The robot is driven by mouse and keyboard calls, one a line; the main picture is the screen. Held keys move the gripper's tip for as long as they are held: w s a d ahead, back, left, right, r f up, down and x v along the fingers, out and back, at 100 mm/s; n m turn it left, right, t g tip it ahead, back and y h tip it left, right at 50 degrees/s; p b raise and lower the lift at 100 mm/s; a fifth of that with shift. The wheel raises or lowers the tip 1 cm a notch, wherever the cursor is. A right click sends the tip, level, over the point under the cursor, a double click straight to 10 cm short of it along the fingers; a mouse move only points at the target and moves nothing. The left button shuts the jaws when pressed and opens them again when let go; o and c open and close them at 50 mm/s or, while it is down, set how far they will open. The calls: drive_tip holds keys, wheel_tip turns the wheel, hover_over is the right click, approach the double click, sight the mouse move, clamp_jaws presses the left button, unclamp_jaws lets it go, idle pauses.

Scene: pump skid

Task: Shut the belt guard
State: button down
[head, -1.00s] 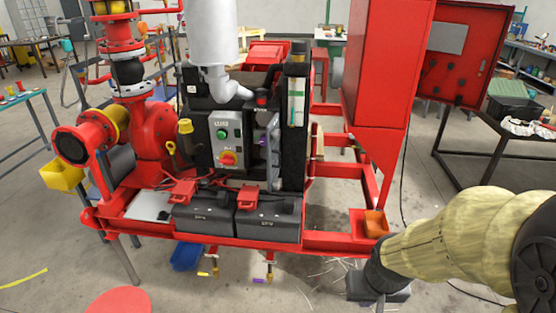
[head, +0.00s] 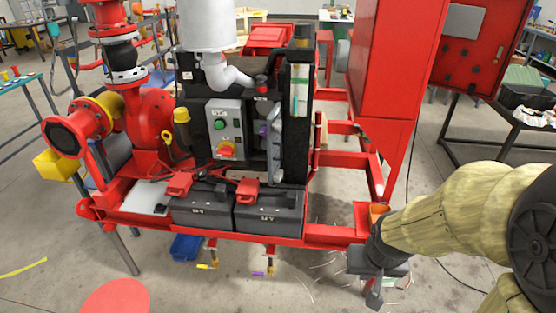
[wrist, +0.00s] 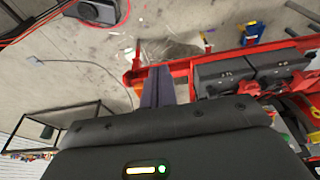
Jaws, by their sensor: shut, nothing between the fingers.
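No part of the pump skid shows clearly as the belt guard; I cannot tell which piece it is or how it stands. The red skid frame (head: 325,235) carries a red pump (head: 150,125), a black engine block (head: 299,130) and a tall red cabinet (head: 378,60). My gripper (head: 374,298) hangs at the front right corner of the frame, low over the floor, fingers downward. In the wrist view its fingers (wrist: 158,86) are together and empty, beside the red frame end.
Two black batteries (head: 268,215) sit on the skid front. An orange cup (head: 378,212) at the corner is partly hidden by my arm. A dark table (head: 500,130) stands at right. A blue bin (head: 186,247) lies under the skid. Floor in front is mostly clear.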

drive_tip(key=w+a+f+m+t+y+b, duration=0.1)
drive_tip(key=w+a+f+m+t+b, duration=0.15)
drive_tip(key=w, duration=0.85)
drive_tip(key=w+a+f+m+t+b, duration=0.1)
drive_tip(key=w+m+t+b, duration=0.2)
drive_tip(key=w, duration=0.7)
drive_tip(key=w+a+m+t+y+b, duration=0.2)
drive_tip(key=w+a+t+y, duration=0.1)
drive_tip(key=w, duration=0.5)
drive_tip(key=w+a+f+m+t+y+b, duration=0.1)
drive_tip(key=w+a+m+t+y+b, duration=0.2)
drive_tip(key=w+a+y, duration=0.3)
drive_tip(key=x, duration=0.2)
drive_tip(key=shift+w+b, duration=0.25)
drive_tip(key=shift+b, duration=0.05)
drive_tip(key=shift+a, duration=0.2)
drive_tip(key=p, duration=0.2)
approach(272, 153)
drive_tip(key=w, duration=0.4)
drive_tip(key=shift+w+d+f, duration=0.1)
drive_tip(key=shift+d+f, duration=0.05)
drive_tip(key=shift+d, duration=0.2)
drive_tip(key=shift+w+a, duration=0.2)
drive_tip(key=shift+a, duration=0.75)
drive_tip(key=shift+w+a, duration=0.2)
drive_tip(key=shift+a, duration=0.8)
